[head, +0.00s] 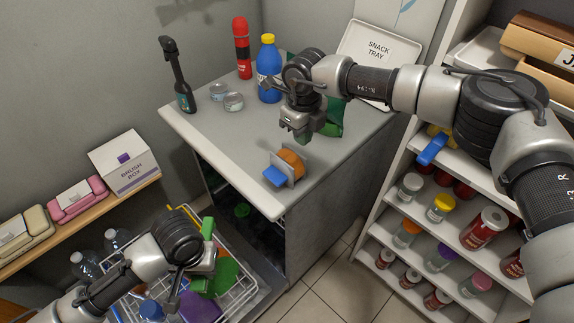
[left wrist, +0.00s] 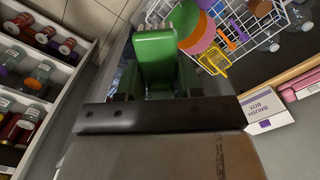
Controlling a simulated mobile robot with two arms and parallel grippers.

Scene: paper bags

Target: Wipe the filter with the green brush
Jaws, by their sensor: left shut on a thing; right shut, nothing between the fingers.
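My left gripper (head: 204,258) is low at the left, above the wire rack, shut on a green piece (head: 208,228). My right gripper (head: 302,132) is shut and empty above the counter, behind a small item with an orange round part, a grey plate and a blue block (head: 284,168). This item may be the filter; I cannot tell for sure. It stands near the counter's front edge, apart from both grippers.
The counter (head: 222,135) holds a black bottle (head: 178,80), a blue bottle (head: 268,70), a red bottle (head: 242,48), small tins and a snack tray (head: 380,52). A brush box (head: 124,162) is on the left shelf. A jar shelf (head: 440,240) stands right.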

